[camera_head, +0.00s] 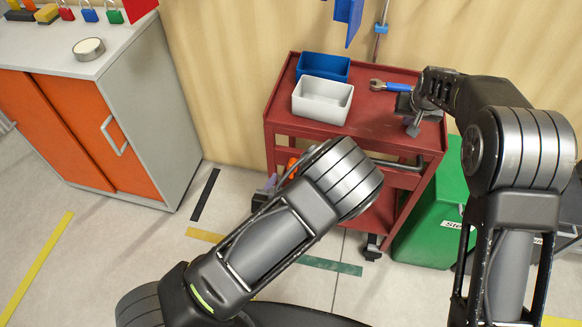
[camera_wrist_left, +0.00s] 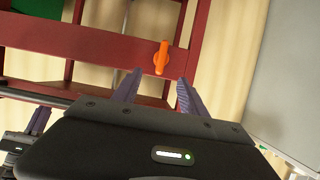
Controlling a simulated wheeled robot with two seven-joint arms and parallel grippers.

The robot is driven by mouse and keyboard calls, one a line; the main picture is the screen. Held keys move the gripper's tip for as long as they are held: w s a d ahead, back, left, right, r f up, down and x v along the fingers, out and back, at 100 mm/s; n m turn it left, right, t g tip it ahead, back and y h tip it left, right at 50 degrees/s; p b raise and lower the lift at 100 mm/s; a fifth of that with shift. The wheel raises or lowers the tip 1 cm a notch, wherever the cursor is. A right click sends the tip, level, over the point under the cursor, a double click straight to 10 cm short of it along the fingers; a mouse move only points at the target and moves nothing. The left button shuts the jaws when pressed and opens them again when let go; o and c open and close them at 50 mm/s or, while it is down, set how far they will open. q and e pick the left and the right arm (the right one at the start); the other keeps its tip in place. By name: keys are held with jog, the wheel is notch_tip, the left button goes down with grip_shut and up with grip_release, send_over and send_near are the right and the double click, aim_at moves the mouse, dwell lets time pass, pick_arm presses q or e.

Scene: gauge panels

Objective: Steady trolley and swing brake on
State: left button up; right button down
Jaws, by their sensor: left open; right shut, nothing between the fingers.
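The red trolley (camera_head: 375,130) stands against the wall, with a dark handle bar (camera_head: 400,164) along its front. An orange lever (camera_head: 292,166) shows at its left side, partly hidden behind my left arm. In the left wrist view the lever (camera_wrist_left: 161,56) sits on a red rail, just beyond and between the fingertips. My left gripper (camera_wrist_left: 160,77) is open, its purple fingers either side of the lever's line; I see no contact. My right gripper (camera_head: 412,128) is shut and empty over the trolley's right side, above the handle. Whether it touches the trolley is unclear.
A blue bin (camera_head: 323,67), a white bin (camera_head: 322,101) and a blue-handled wrench (camera_head: 390,86) lie on the trolley top. A green bin (camera_head: 432,215) stands close on the right.

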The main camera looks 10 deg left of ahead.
aim_at(290, 169)
pick_arm(q)
jog(key=x, duration=0.8)
jog(key=shift+w+f, duration=0.2)
jog(key=shift+w, duration=0.1)
grip_shut()
